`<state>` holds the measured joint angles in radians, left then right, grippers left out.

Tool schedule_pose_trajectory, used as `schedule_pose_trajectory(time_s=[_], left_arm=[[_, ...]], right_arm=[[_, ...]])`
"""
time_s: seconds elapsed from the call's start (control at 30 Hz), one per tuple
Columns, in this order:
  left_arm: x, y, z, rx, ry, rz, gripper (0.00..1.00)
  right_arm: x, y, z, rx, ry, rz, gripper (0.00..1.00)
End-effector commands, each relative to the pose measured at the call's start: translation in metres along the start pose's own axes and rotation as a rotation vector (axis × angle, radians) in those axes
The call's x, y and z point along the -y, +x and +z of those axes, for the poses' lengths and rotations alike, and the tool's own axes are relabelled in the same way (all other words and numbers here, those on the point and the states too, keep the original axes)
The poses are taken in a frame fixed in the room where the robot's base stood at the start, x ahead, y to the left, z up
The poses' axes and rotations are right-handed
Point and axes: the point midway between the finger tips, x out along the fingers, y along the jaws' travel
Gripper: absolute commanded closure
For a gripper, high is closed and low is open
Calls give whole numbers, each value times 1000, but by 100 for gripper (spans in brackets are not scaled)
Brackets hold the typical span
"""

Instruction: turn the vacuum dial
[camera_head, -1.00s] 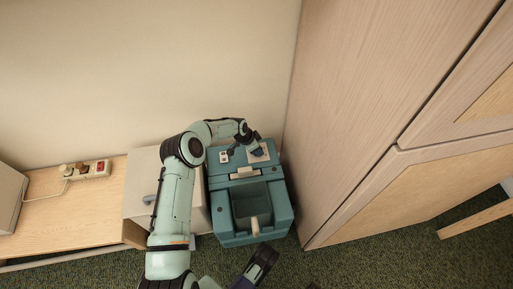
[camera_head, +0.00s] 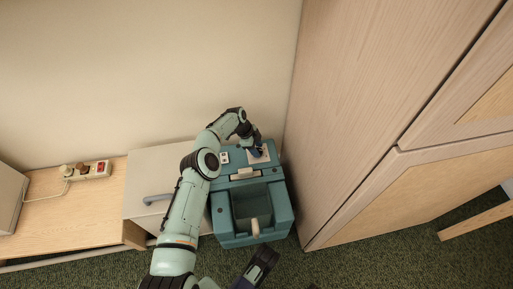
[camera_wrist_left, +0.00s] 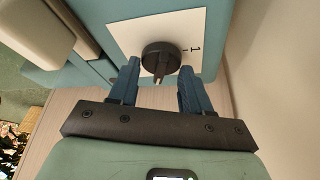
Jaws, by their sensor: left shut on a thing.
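The teal vacuum (camera_head: 277,213) stands on the carpet between a low cabinet and a tall wardrobe. A white plate (camera_wrist_left: 193,28) on its top carries the round black vacuum dial (camera_wrist_left: 161,55). The mark "1" and a short line show to the right of the dial in the left wrist view. My left gripper (camera_wrist_left: 158,82) has its blue fingers on either side of the dial and is shut on it. In the head view, my left gripper (camera_head: 254,149) hides most of the dial. My right gripper (camera_head: 262,262) hangs low in front of the vacuum; its jaws are unclear.
The tall wooden wardrobe (camera_head: 370,110) stands close on the vacuum's right. A low cabinet with a grey handle (camera_head: 157,199) is on its left, beside a wooden bench (camera_head: 75,215) with a power strip (camera_head: 88,170). The wall is close behind.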

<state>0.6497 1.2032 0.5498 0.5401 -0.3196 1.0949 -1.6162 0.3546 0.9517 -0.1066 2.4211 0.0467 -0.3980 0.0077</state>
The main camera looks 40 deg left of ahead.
Motion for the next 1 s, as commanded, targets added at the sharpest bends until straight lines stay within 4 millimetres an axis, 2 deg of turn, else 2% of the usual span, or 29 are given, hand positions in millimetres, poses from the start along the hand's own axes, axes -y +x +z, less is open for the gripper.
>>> schedule_pose_trajectory(time_s=[0.5, 0.53, 0.57, 0.6, 0.87, 1.0], left_arm=[[-2, 2, 2, 5, 15, 11, 82], [-2, 2, 2, 5, 15, 11, 42], [-2, 2, 2, 5, 15, 11, 32], [-1, 2, 2, 4, 15, 11, 28], [0, 0, 1, 2, 14, 8, 28], [0, -10, 1, 3, 15, 7, 28]], right_arm=[[0, 0, 0, 0, 0, 0, 100], [0, 0, 0, 0, 0, 0, 100], [0, 0, 0, 0, 0, 0, 100], [0, 0, 0, 0, 0, 0, 100], [0, 0, 0, -1, 0, 0, 100], [4, -4, -4, -17, -5, -7, 100]])
